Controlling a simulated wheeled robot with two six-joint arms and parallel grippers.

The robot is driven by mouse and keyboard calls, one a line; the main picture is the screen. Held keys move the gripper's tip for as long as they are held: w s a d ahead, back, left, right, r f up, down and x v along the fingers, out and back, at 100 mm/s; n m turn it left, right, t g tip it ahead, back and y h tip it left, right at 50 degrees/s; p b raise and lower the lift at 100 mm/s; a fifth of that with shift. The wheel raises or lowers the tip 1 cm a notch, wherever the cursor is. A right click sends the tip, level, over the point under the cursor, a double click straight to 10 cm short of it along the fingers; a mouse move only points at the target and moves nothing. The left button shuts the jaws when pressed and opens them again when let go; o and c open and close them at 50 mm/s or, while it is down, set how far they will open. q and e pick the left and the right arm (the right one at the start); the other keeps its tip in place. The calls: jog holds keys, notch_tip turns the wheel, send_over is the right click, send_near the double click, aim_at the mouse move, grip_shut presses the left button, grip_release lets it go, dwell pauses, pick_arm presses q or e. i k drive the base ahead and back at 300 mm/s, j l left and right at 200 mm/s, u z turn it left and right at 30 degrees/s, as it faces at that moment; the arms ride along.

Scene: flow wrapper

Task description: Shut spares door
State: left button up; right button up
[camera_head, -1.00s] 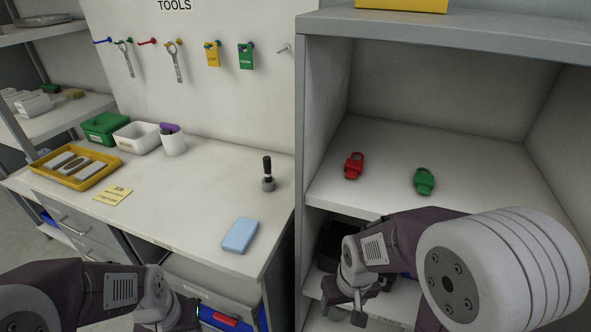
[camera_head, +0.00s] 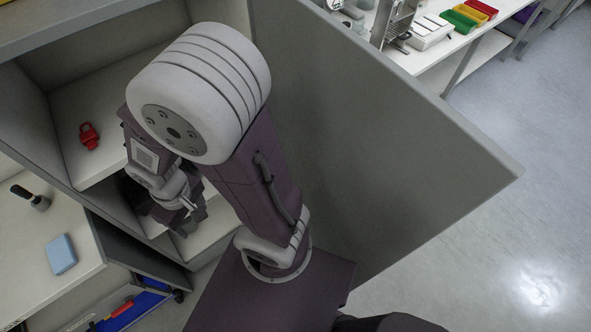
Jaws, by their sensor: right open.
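The spares door (camera_head: 400,160) is a large flat grey panel. It stands wide open, swung out from the right side of the grey cabinet (camera_head: 62,140). My right arm crosses in front of the cabinet opening, to the left of the door. My right gripper (camera_head: 188,222) is open and points down by the lower shelf, apart from the door's free edge. The arm hides part of the cabinet's inside and the door's lower left part. My left gripper is out of view.
A red lockout tag (camera_head: 89,136) lies on the cabinet's upper shelf. A light blue block (camera_head: 61,254) and a black-handled stamp (camera_head: 31,198) are on the bench at left. Bare floor (camera_head: 500,250) lies right of the door. A far bench holds coloured bins (camera_head: 465,17).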

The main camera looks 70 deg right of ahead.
aim_at(382, 165)
jog(key=k+l+z, duration=0.1)
jog(key=k+z, duration=0.15)
jog(key=k, duration=1.3)
jog(key=l+z, duration=0.1)
jog(key=l, duration=0.7)
jog(key=k+l+z, duration=0.1)
jog(key=l, duration=0.75)
jog(key=l+u, duration=0.1)
jog(key=l, duration=0.45)
jog(key=i+l+u, duration=0.15)
jog(key=l, duration=0.4)
jog(key=j+z, duration=0.1)
jog(key=l+u, duration=0.1)
